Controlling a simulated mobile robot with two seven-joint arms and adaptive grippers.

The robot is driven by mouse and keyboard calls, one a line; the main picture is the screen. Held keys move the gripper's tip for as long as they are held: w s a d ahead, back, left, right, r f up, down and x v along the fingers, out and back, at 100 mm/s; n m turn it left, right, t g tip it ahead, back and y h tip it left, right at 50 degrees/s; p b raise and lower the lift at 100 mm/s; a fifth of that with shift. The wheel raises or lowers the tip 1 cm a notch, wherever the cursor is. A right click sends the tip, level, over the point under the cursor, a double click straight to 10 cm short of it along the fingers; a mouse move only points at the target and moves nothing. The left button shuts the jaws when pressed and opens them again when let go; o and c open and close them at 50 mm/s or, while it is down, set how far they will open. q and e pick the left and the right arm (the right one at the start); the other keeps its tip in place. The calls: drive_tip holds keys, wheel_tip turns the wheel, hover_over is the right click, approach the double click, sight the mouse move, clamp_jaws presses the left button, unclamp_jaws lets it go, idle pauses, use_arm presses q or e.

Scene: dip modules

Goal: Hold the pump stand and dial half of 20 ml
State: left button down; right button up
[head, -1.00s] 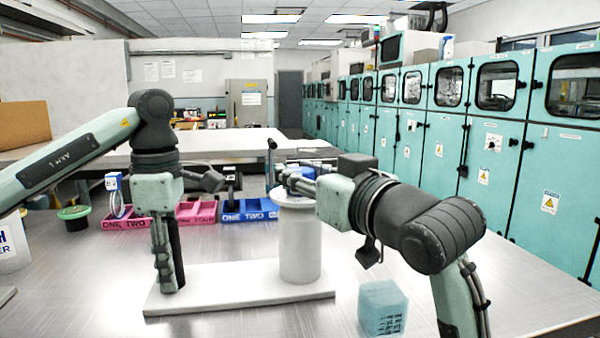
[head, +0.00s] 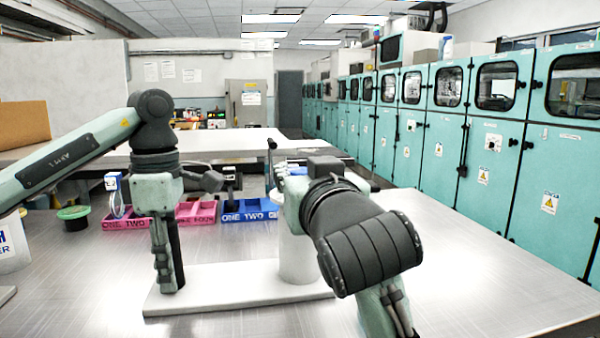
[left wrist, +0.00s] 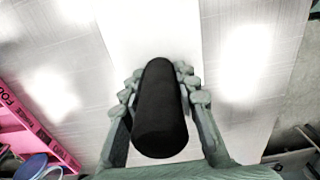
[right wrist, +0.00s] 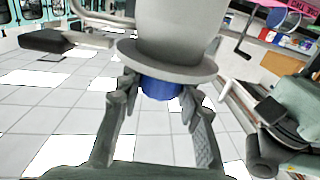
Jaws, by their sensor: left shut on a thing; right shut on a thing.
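The pump stand has a white base plate (head: 240,288) on the table, a black upright post (head: 179,255) and a white cylinder (head: 299,262) at its right end. My left gripper (head: 168,262) is shut around the black post. In the left wrist view the post (left wrist: 159,105) sits between the two fingers. My right gripper (right wrist: 160,88) is shut on the blue dial (right wrist: 160,86) at the end of the pale cylinder (right wrist: 180,30), seen in the right wrist view. In the head view my right arm hides most of the dial and the right fingers.
Pink bins (head: 128,222) and a blue bin (head: 249,215) stand behind the stand. A green-rimmed black container (head: 73,216) is at the left. The metal table (head: 480,260) is clear at the right. Teal cabinets (head: 490,150) line the right wall.

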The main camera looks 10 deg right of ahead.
drive_tip(key=shift+f, duration=0.15)
drive_tip(key=o, duration=1.2)
drive_tip(key=shift+d+n+y, duration=0.1)
drive_tip(key=shift+n+y, duration=0.2)
drive_tip(key=shift+y, duration=0.1)
